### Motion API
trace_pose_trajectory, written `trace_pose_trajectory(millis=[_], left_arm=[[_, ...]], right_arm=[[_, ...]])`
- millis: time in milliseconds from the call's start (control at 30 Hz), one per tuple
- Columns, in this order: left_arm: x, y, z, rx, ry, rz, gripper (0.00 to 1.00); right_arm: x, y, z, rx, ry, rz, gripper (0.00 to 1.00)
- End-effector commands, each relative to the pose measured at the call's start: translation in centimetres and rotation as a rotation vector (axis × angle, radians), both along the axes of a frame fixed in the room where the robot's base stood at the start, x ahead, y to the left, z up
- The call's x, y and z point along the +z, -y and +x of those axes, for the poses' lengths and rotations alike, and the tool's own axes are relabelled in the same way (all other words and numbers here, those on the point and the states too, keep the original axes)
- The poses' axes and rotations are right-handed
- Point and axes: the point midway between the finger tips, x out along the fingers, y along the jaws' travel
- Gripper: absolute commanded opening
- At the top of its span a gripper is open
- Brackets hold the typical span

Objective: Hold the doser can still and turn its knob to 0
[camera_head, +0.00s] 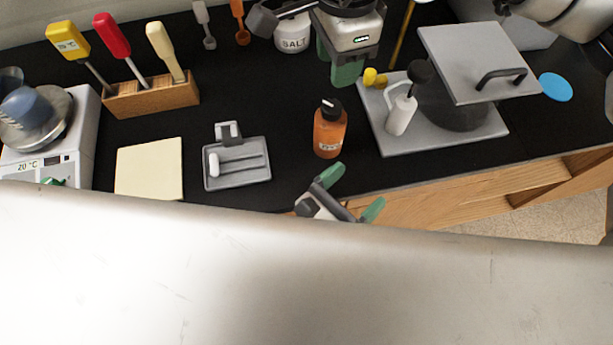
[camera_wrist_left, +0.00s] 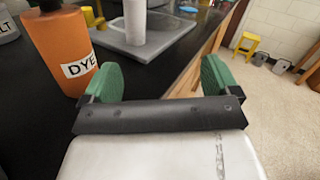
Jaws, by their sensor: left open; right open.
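The doser can, an orange can (camera_head: 329,135) with a white label and a black knob (camera_head: 331,109) on top, stands upright on the black bench. In the left wrist view the can (camera_wrist_left: 58,42) reads "DYE", and its top is cut off. The knob's setting is too small to read. My left gripper (camera_head: 352,192) is open and empty at the bench's front edge, just in front of the can. In the left wrist view the can stands just left of the left gripper's (camera_wrist_left: 160,80) left finger. My right gripper (camera_head: 345,68) is open above the bench, behind the can.
A grey plate (camera_head: 440,140) with a white bottle (camera_head: 401,115) and a lidded pot lies right of the can. A small grey tray (camera_head: 237,181) and a cream pad (camera_head: 149,168) lie left. A salt jar (camera_head: 292,38) stands behind.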

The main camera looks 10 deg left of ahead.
Motion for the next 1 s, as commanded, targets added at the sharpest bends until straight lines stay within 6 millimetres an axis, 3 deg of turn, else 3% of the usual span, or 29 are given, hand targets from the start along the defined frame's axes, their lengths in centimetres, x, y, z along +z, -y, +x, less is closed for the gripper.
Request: trace_pose_trajectory(millis=[200,400,567,1000], left_arm=[[-0.5,-5.5,0.7,0.301,0.015,0.139,0.90],[-0.3,-8.0,0.9,0.433,0.029,0.189,0.90],[-0.3,-8.0,2.0,0.453,0.029,0.195,0.90],[-0.2,-6.2,8.1,0.445,0.037,0.194,0.90]], right_arm=[[0.0,0.0,0.0,0.000,0.000,0.000,0.43],[0.0,0.0,0.0,0.000,0.000,0.000,0.43],[0.0,0.0,0.0,0.000,0.000,0.000,0.43],[0.0,0.0,0.0,0.000,0.000,0.000,0.43]])
